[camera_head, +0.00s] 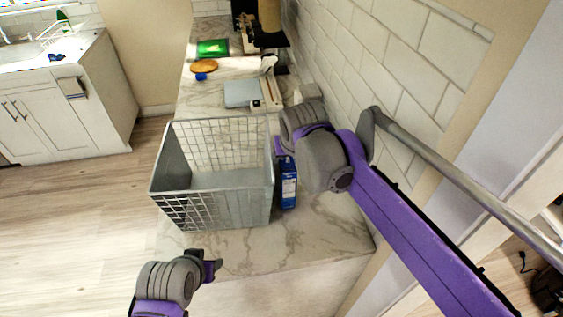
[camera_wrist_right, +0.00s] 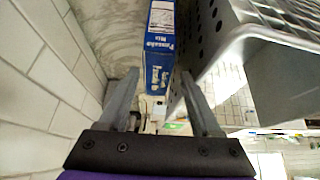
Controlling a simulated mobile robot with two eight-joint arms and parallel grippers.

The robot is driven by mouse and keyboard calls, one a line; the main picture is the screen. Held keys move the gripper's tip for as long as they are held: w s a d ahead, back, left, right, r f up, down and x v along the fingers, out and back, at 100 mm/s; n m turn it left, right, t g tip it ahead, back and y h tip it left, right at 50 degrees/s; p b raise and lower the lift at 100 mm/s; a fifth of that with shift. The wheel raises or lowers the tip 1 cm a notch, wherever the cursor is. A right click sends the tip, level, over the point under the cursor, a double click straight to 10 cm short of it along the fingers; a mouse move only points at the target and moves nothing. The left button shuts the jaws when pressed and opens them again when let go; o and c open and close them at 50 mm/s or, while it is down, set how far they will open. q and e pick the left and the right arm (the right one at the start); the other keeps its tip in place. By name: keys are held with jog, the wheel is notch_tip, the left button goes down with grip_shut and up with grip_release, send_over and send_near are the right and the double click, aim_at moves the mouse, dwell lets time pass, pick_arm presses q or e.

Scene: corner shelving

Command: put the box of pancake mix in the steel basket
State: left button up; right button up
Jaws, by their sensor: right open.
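The blue box of pancake mix (camera_head: 288,188) stands on the marble counter, just right of the steel basket (camera_head: 228,207). The box also shows in the right wrist view (camera_wrist_right: 160,50), with its printed side visible. The basket is a grey wire-and-perforated bin with an open top; its wall also shows in the right wrist view (camera_wrist_right: 222,85). My right gripper (camera_head: 282,153) is at the upper end of the box. In its wrist view the fingers (camera_wrist_right: 158,78) are open, with the box between their tips; contact cannot be told. My left gripper (camera_head: 212,264) is near the counter's front edge, away from both; its fingers are unclear.
A tiled wall (camera_head: 400,60) runs close along the right of the counter. The counter (camera_head: 240,250) in front of the basket is clear.

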aim_at(287, 164)
jog(key=b+x, duration=0.1)
jog(key=x, duration=0.3)
jog(key=shift+s+d+f+b, duration=0.1)
jog(key=shift+f+b, duration=0.1)
jog(key=shift+b, duration=0.1)
jog(key=shift+f, duration=0.4)
jog(key=w+f+b, duration=0.2)
jog(key=w+f, duration=0.1)
jog(key=shift+w+a+f, duration=0.25)
jog(key=shift+w, duration=0.05)
jog(key=shift+w+a+f, duration=0.1)
jog(key=shift+w+f, duration=0.05)
jog(key=shift+f, duration=0.2)
jog(key=shift+w, duration=0.15)
jog(key=shift+c, duration=1.8)
pick_arm(q)
jog(key=s+f, duration=0.3)
jog(key=f, duration=0.2)
jog(key=shift+f+g, duration=0.3)
jog(key=shift+f, duration=0.1)
pick_arm(e)
grip_shut()
jog(key=shift+r, duration=0.15)
